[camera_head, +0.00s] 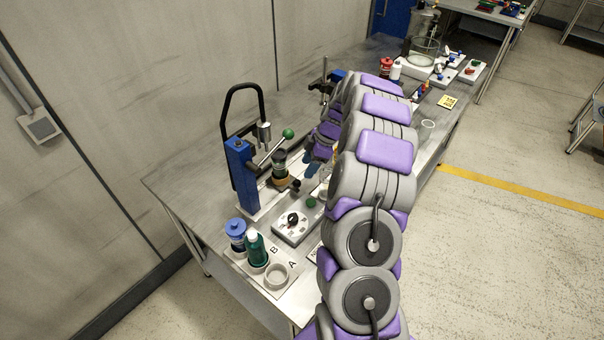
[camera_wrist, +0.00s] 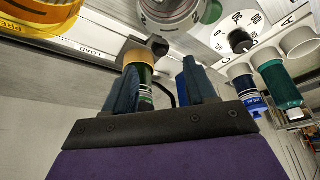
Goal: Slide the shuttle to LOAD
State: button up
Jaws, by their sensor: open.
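The shuttle, an amber holder (camera_head: 279,183) with a dark block at its side, stands at the blue press with a dark green jar (camera_head: 280,161) upright in it. In the wrist view an amber holder (camera_wrist: 143,51) with a green jar and dark block shows upside down, beside the LOAD marking (camera_wrist: 95,55). My gripper (camera_head: 313,168) is open, just right of the jar. In the wrist view its blue fingers (camera_wrist: 162,70) spread apart, the left one overlapping the jar. I cannot tell whether they touch it. My arm hides part of the bench right of the shuttle.
The blue press (camera_head: 241,175) has a black handle and a green-balled lever (camera_head: 288,133) above the shuttle. A dial box (camera_head: 295,224) stands in front. A blue-capped bottle (camera_head: 236,233), a green bottle (camera_head: 256,250) and an empty cup (camera_head: 276,274) stand near the front. Bare bench lies left.

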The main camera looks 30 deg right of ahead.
jog(key=p+v, duration=0.1)
jog(key=v, duration=0.8)
jog(key=shift+d+r, duration=0.15)
jog(key=shift+d, duration=0.1)
jog(key=shift+c, duration=0.3)
